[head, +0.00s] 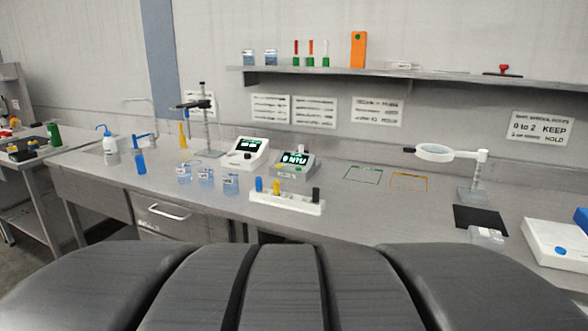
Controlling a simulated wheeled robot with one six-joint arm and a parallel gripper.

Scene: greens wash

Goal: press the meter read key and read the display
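Two bench instruments with lit green displays stand side by side mid-bench. The grey meter (293,171) has a dark screen whose large green text looks like "0 NTU", though the digits are small and not certain. A yellow key or mark shows at its front left; a read key cannot be made out clearly. The white instrument (243,154) to its left has a dark screen with small unreadable green text and a dark round part below. My gripper is not in view.
A white rack (287,201) with blue, yellow and black pieces stands in front of the meter. Several small beakers (206,178) stand left of it. A magnifier lamp (436,153) stands right. A wall sign (540,129) reads "0 to 2 KEEP" and "HOLD".

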